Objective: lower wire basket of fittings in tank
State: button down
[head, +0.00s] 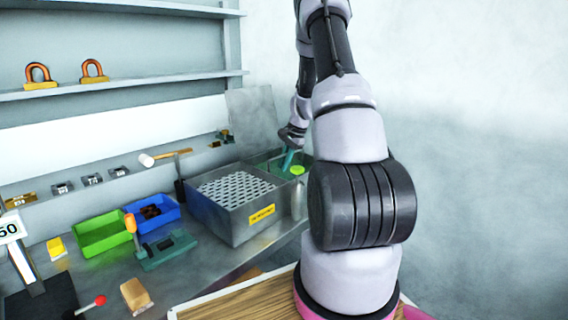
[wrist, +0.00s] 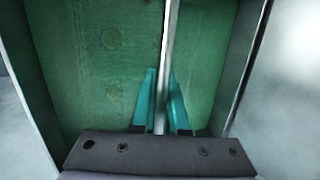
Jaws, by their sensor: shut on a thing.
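My gripper (head: 288,160) reaches down over a green-filled tank (head: 258,160) at the back of the bench in the head view. In the wrist view its teal fingers (wrist: 162,85) are shut on a thin grey metal bar (wrist: 168,45), which looks like a basket handle. Below the bar is a flat green surface (wrist: 90,65) with two faint round shapes, between grey walls. I cannot make out the basket's wire mesh or the fittings. A grey box (head: 235,225) with a yellow label stands in front of the tank, with a pale perforated grid (head: 235,188) inside.
A bright green bin (head: 103,235) and a blue bin (head: 152,214) stand left of the grey box. A teal vise-like tool (head: 165,250) lies in front. A mallet (head: 165,157) is behind. Two orange-looped padlock-like items (head: 40,76) sit on a shelf. A yellow-green round thing (head: 297,170) is beside my gripper.

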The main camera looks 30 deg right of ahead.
jog(key=shift+s+f, duration=0.2)
jog(key=shift+f, duration=0.05)
jog(key=c, duration=0.8)
grip_release()
jog(key=shift+c, duration=0.2)
jog(key=shift+r, duration=0.1)
jog(key=v, duration=1.1)
jog(key=s+a+r+n+t, duration=0.1)
jog(key=s+a+r+n, duration=0.1)
jog(key=s+a+r, duration=0.35)
jog(key=s+a+r+n+t, duration=0.1)
jog(key=s+a+r+n, duration=0.15)
jog(key=a+r, duration=0.6)
jog(key=s+a+r+n+t, duration=0.1)
jog(key=s+a+r+n, duration=0.1)
jog(key=s, duration=0.7)
jog(key=s+a+r+n+t, duration=0.1)
jog(key=s+a+r+n, duration=0.2)
jog(key=s, duration=0.7)
jog(key=a+r, duration=0.2)
jog(key=a, duration=0.2)
jog(key=shift+s+t+h, duration=0.3)
